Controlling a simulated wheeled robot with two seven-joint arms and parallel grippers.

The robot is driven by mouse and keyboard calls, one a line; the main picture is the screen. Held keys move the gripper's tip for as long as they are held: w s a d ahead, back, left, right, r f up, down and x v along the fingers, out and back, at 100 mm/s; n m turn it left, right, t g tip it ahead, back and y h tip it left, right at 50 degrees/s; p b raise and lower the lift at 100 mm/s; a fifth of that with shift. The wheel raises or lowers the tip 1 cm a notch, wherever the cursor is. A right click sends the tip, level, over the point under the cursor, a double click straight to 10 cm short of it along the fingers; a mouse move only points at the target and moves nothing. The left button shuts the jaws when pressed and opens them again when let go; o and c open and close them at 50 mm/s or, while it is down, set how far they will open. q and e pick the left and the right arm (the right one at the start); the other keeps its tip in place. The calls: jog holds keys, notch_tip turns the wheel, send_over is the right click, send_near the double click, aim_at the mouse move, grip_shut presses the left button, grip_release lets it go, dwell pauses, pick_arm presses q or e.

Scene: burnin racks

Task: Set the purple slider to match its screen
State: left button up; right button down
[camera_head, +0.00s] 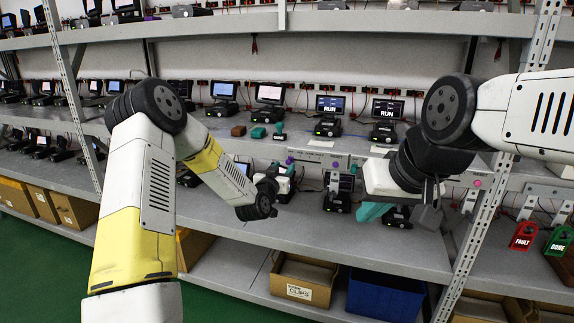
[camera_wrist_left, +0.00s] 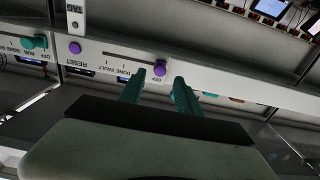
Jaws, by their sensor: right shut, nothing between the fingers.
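The purple slider's knob (camera_wrist_left: 160,68) is at the OFF end of its slot on the shelf's front edge, seen upside down in the left wrist view. DONE and FAULT labels lie further along the slot. My left gripper (camera_wrist_left: 160,78) is open, its teal fingertips on either side of the knob; contact cannot be told. In the head view the purple knob (camera_head: 290,160) shows by my left gripper (camera_head: 285,170). My right gripper (camera_head: 372,212) is shut and empty, low at the shelf front. Two screens above, a left one (camera_head: 330,104) and a right one (camera_head: 388,109), read RUN.
A purple button (camera_wrist_left: 75,48) near a RESET label and a green knob (camera_wrist_left: 38,42) sit along the same edge. Red FAULT (camera_head: 524,236) and green DONE (camera_head: 560,240) tags hang at the right. A rack post (camera_head: 484,230) stands near my right arm.

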aim_at(288, 162)
pick_arm(q)
jog(key=shift+x, duration=2.1)
grip_shut()
